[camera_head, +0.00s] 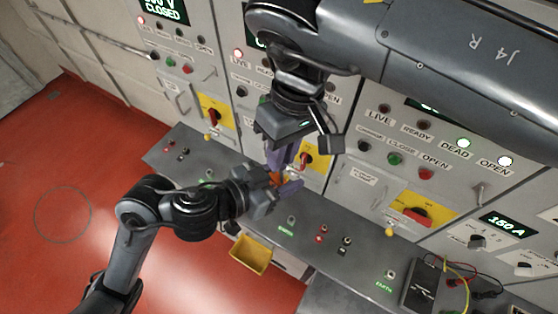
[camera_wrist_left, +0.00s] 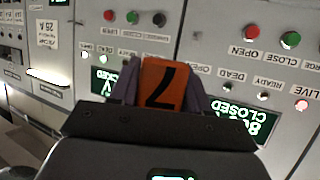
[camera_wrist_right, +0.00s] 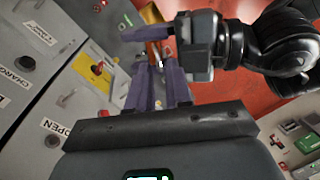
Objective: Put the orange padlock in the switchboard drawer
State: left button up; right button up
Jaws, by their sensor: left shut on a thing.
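The orange padlock (camera_wrist_left: 163,86), marked with a dark 7, is held between the purple fingers of my left gripper (camera_wrist_left: 160,92). In the head view the padlock (camera_head: 275,178) is small and partly covered by the fingers. My left gripper (camera_head: 282,184) is shut on it above the grey bench. My right gripper (camera_head: 281,158) comes down from above, close beside the padlock. In the right wrist view its fingers (camera_wrist_right: 158,88) are apart, with a small grey metal part between or just beyond them. A yellow drawer-like bin (camera_head: 250,256) stands out below the bench's front.
The grey bench (camera_head: 308,222) with small buttons runs along the switchboard panels. Red switch handles on yellow plates (camera_head: 420,216) stick out above it. A black meter box (camera_head: 420,285) with cables sits at the right. The red floor (camera_head: 60,170) is clear at left.

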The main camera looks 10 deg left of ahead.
jog(key=shift+s+a+f, duration=0.15)
jog(key=shift+f, duration=0.7)
jog(key=shift+s+a+f, duration=0.1)
jog(key=shift+s+f, duration=0.05)
jog(key=shift+f, duration=0.7)
grip_shut()
pick_arm(q)
jog(key=o, duration=1.1)
jog(key=shift+o, duration=0.2)
